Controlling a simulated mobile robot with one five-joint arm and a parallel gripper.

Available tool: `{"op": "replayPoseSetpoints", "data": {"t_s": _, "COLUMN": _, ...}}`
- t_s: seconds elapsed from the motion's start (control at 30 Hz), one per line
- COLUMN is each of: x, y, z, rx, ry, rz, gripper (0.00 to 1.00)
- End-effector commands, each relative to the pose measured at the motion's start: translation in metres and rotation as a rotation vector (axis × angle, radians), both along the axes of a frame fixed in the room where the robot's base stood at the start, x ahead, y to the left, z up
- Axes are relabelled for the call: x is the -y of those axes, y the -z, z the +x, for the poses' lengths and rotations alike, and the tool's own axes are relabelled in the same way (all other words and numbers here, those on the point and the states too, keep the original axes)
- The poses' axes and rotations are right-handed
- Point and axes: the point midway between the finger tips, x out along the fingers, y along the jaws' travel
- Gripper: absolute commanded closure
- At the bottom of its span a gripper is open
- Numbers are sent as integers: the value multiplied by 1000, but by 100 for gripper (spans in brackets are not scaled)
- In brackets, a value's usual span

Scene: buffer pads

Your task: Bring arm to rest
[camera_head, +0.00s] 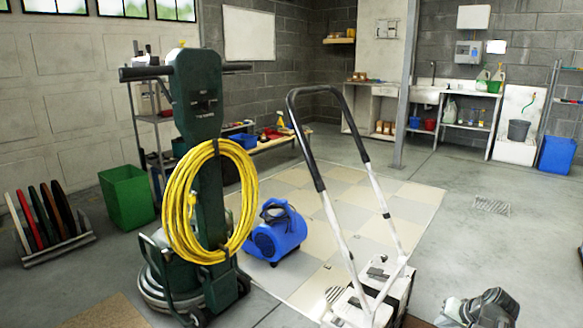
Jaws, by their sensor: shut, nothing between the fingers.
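My gripper (478,309) shows at the bottom right corner as a grey and black shape, partly cut off by the lower edge. It is shut and holds nothing. It is low in the picture, right of the white machine with the black handle, and touches nothing that I can see. Several round buffer pads (50,212) in white, red, green, brown and black stand upright in a grey rack (62,250) on the floor at the far left. A dark green floor buffer (197,105) stands upright at left centre, with a coiled yellow cord (180,205) hung on it.
The white machine with a black loop handle (318,165) stands close, left of my gripper. A blue blower (277,234) sits on the tiled floor patch (415,205). A green bin (127,197) stands at left. Workbenches line the back wall. The floor at right is mostly clear.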

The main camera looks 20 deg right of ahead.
Motion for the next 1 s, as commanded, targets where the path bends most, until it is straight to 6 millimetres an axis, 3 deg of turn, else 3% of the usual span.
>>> {"op": "replayPoseSetpoints", "data": {"t_s": 0.27, "x": -41, "y": -10, "z": 39, "rx": 0, "ry": -92, "rz": 0, "gripper": 100}}
{"op": "replayPoseSetpoints", "data": {"t_s": 0.47, "x": -99, "y": -19, "z": 81, "rx": -2, "ry": -208, "rz": -3, "gripper": 100}}
{"op": "replayPoseSetpoints", "data": {"t_s": 0.57, "x": -142, "y": -24, "z": 104, "rx": -12, "ry": -289, "rz": -11, "gripper": 100}}
{"op": "replayPoseSetpoints", "data": {"t_s": 0.67, "x": -203, "y": -30, "z": 127, "rx": -37, "ry": -403, "rz": -26, "gripper": 100}}
{"op": "replayPoseSetpoints", "data": {"t_s": 0.73, "x": -255, "y": -33, "z": 140, "rx": -70, "ry": -498, "rz": -39, "gripper": 100}}
{"op": "replayPoseSetpoints", "data": {"t_s": 0.8, "x": -305, "y": -35, "z": 146, "rx": -108, "ry": -588, "rz": -57, "gripper": 100}}
{"op": "replayPoseSetpoints", "data": {"t_s": 0.9, "x": -364, "y": -36, "z": 145, "rx": -167, "ry": -693, "rz": -84, "gripper": 100}}
{"op": "replayPoseSetpoints", "data": {"t_s": 1.0, "x": -411, "y": -36, "z": 137, "rx": -229, "ry": -777, "rz": -116, "gripper": 100}}
